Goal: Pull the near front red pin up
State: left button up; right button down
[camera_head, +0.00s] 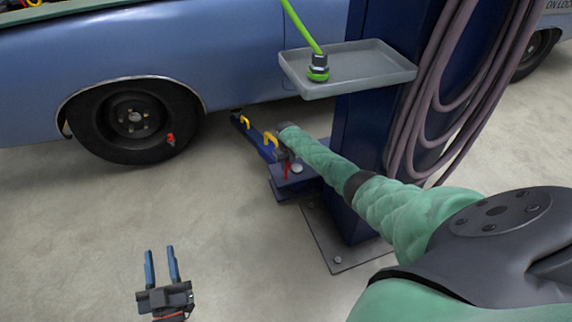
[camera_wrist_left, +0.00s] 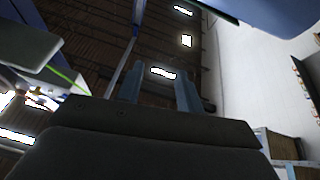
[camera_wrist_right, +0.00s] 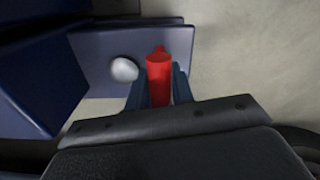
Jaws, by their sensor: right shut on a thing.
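The red pin (camera_wrist_right: 159,80) shows in the right wrist view, between the two blue fingers of my right gripper (camera_wrist_right: 158,88). My right gripper is shut on it. In the head view a thin red part of the pin (camera_head: 286,170) shows below the end of my right arm, at the blue lift arm (camera_head: 256,138) by the column's foot; the gripper itself is mostly hidden there by my arm. My left gripper (camera_head: 160,266) is open and empty above the floor at the lower left. Its fingers also show apart in the left wrist view (camera_wrist_left: 160,92).
A blue lift column (camera_head: 358,130) with hoses (camera_head: 440,90) stands behind my right arm. A grey tray (camera_head: 350,84) juts from it, holding a green hose fitting. A blue car (camera_head: 170,50) with a dark wheel (camera_head: 135,120) is at the back. The floor at left is clear.

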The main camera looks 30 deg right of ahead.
jog(key=shift+r, duration=0.15)
jog(key=c, duration=1.4)
grip_release()
jog(key=shift+r, duration=0.1)
jog(key=shift+c, duration=0.2)
jog(key=shift+o, duration=0.9)
jog(key=shift+r, duration=0.1)
